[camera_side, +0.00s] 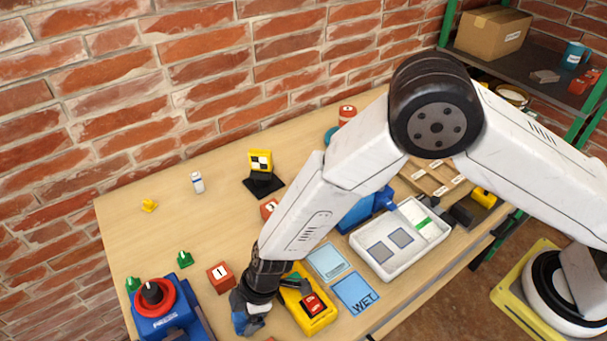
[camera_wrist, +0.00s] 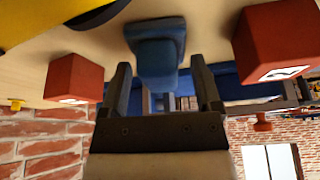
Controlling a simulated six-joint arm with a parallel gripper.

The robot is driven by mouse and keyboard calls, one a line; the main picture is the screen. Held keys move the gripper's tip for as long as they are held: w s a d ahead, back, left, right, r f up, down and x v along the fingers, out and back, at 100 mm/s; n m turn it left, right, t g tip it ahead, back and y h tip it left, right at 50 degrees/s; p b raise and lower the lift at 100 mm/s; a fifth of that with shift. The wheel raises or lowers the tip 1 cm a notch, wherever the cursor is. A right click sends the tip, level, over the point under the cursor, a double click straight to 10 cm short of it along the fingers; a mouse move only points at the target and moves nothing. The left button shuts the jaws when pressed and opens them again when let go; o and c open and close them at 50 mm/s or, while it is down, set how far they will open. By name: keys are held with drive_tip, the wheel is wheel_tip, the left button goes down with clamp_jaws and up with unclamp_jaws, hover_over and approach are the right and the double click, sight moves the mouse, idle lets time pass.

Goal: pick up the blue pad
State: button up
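A blue block on a wider blue base (camera_wrist: 155,62) stands on the table in the wrist view; I take it for the blue pad, but cannot be sure. My gripper (camera_wrist: 162,68) is open, its two dark fingers on either side of this block. A gap shows at the right finger; I cannot tell whether the left finger touches. In the side view my gripper reaches down at the table's front, beside a yellow box with a red top (camera_side: 311,308), its fingertips not clear. A flat blue sheet marked WET (camera_side: 356,293) and a paler blue sheet (camera_side: 328,261) lie to the right.
Red blocks stand on both sides of my gripper in the wrist view, left (camera_wrist: 72,78) and right (camera_wrist: 280,45). A blue base with a red ring (camera_side: 168,310) is at the front left. A white tray (camera_side: 372,262) stands right. The table's back left is mostly clear.

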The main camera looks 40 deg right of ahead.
drive_tip(key=c, duration=0.9)
drive_tip(key=shift+o, duration=0.2)
drive_tip(key=shift+r, duration=0.1)
drive_tip(key=shift+r, duration=0.75)
drive_tip(key=s+d+r, duration=0.9)
drive_tip(key=s+r, duration=0.1)
drive_tip(key=r, duration=0.1)
drive_tip(key=shift+s+r, duration=0.15)
drive_tip(key=shift+s, duration=0.2)
